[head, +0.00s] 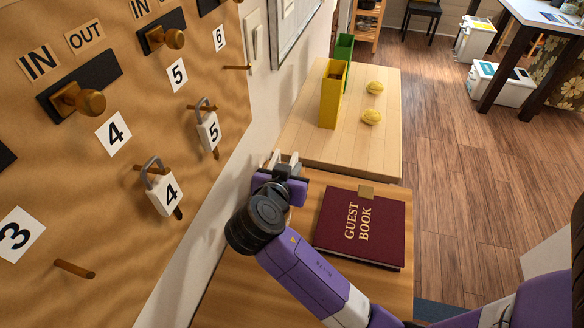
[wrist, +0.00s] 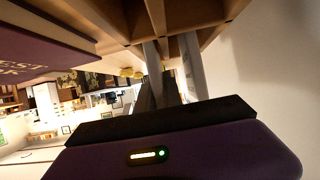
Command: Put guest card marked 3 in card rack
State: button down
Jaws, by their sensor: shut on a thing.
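My gripper (head: 284,163) is low over the wooden desk, just left of the guest book and close to the wall. In the wrist view its two pale fingers (wrist: 172,68) are close together, with a dark narrow strip between them. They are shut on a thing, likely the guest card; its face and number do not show. In the wrist view, wooden edges and hollows (wrist: 205,20) lie right by the fingertips; this may be the card rack, but I cannot be sure. In the head view my gripper and arm cover that spot.
A dark red guest book (head: 362,226) lies right of my gripper. Beyond stand a yellow holder (head: 333,95), a green holder (head: 345,48) and two lemons (head: 372,117).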

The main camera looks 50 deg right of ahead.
jog(key=c, duration=1.5)
grip_release()
jog(key=shift+f, duration=0.1)
jog(key=shift+r, duration=0.2)
jog(key=p+v, duration=0.4)
jog(key=v, duration=0.8)
jog(key=shift+f, duration=0.15)
